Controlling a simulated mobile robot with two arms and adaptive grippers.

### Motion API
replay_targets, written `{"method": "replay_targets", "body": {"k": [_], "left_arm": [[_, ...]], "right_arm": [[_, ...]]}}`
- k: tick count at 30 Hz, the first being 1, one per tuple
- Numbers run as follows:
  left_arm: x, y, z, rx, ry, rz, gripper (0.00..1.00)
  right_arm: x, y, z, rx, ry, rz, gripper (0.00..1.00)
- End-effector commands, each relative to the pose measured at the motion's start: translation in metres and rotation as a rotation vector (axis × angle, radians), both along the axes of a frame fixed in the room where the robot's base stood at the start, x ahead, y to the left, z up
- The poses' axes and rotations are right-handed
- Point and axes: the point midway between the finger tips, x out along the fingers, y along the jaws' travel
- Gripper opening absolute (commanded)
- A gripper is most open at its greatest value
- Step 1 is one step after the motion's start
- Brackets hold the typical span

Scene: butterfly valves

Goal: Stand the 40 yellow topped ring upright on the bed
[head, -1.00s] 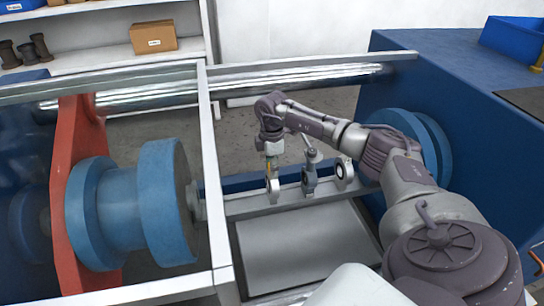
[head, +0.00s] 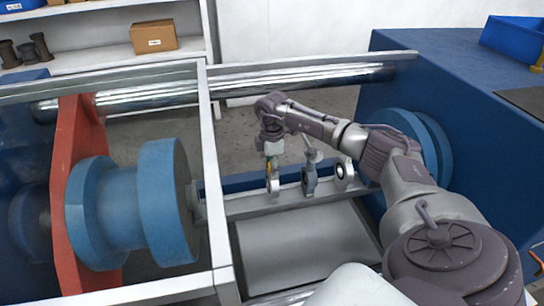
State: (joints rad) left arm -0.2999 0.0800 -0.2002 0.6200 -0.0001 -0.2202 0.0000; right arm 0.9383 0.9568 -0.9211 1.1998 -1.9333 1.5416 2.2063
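The yellow topped ring (head: 272,184) stands upright on edge at the left part of the bed (head: 250,208), the grey rail across the middle of the head view. Its lower edge looks close to or on the bed; contact is too small to tell. My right gripper (head: 271,158) points down directly over the ring, at its yellow top. The fingers are small and overlap the ring's top, so I cannot tell whether they are shut on it. My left gripper is not in view.
A grey valve with a handle (head: 310,182) and a ring-shaped valve (head: 344,172) stand on the bed to the right. A blue flanged pipe (head: 125,205) is at left. A pale frame post (head: 211,170) rises left of the gripper. A grey plate (head: 300,250) lies in front.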

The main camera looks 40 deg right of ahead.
Motion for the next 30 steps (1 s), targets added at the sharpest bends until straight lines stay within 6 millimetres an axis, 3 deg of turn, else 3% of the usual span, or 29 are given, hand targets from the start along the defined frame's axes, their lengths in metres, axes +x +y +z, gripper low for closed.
{"method": "replay_targets", "body": {"k": [9,15,24,30], "left_arm": [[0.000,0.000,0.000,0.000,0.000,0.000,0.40],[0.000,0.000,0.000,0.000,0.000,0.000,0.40],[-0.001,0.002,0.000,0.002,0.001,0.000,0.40],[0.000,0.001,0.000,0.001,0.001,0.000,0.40]], "right_arm": [[0.000,0.000,0.000,0.000,-0.001,0.000,0.43],[0.000,0.000,0.000,0.000,-0.001,0.000,0.72],[0.000,0.000,0.001,0.000,0.001,0.000,0.72],[0.001,-0.001,0.026,-0.001,-0.003,0.000,0.72]]}}
